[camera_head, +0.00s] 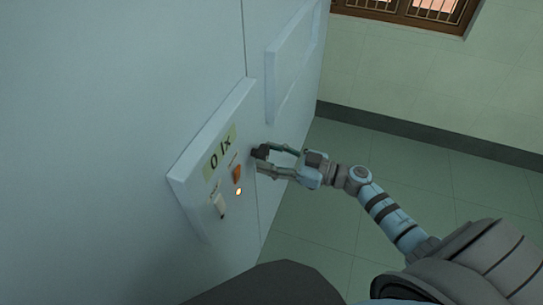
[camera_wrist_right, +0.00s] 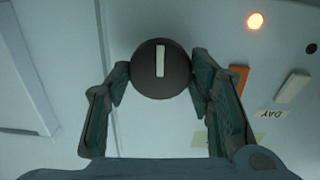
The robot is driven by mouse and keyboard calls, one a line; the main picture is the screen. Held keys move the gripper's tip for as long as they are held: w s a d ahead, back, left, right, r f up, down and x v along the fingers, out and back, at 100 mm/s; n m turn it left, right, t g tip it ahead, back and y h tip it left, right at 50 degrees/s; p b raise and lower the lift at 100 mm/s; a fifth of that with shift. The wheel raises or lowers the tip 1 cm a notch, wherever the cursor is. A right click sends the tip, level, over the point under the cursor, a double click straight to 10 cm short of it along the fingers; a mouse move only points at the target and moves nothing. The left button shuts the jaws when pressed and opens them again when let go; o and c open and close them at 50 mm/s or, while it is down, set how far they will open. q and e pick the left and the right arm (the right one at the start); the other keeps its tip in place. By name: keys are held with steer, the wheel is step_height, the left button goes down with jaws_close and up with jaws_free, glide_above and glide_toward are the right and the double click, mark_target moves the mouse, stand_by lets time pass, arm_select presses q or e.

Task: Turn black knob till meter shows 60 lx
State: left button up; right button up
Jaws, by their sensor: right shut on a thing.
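The black knob (camera_wrist_right: 160,70) is round with a white line on its face. In the right wrist view it sits between the two fingers of my right gripper (camera_wrist_right: 158,85), which touch its sides. In the head view my right gripper (camera_head: 268,160) reaches the knob (camera_head: 261,152) on the panel's right side, partly covering it. The meter (camera_head: 220,152) is a yellow-green display on the panel and reads "0 lx". My left gripper is not in view.
The panel (camera_head: 184,178) also carries an orange switch (camera_head: 237,174), a lit orange lamp (camera_head: 239,191) and a white switch (camera_head: 219,206). A second, blank panel (camera_head: 292,60) is further along the wall. The tiled floor (camera_head: 400,165) at right is clear.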

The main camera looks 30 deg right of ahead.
steer(key=n, duration=0.4)
steer(key=shift+n, duration=0.3)
steer(key=n, duration=0.5)
steer(key=shift+f, duration=0.1)
steer(key=n+b, duration=0.2)
steer(key=n, duration=0.3)
steer(key=shift+f+n, duration=0.1)
steer(key=shift+n, duration=0.3)
steer(key=n+b, duration=0.1)
steer(key=n, duration=0.2)
steer(key=shift+n+b, duration=0.85)
steer(key=shift+n, duration=0.85)
steer(key=o, duration=1.2)
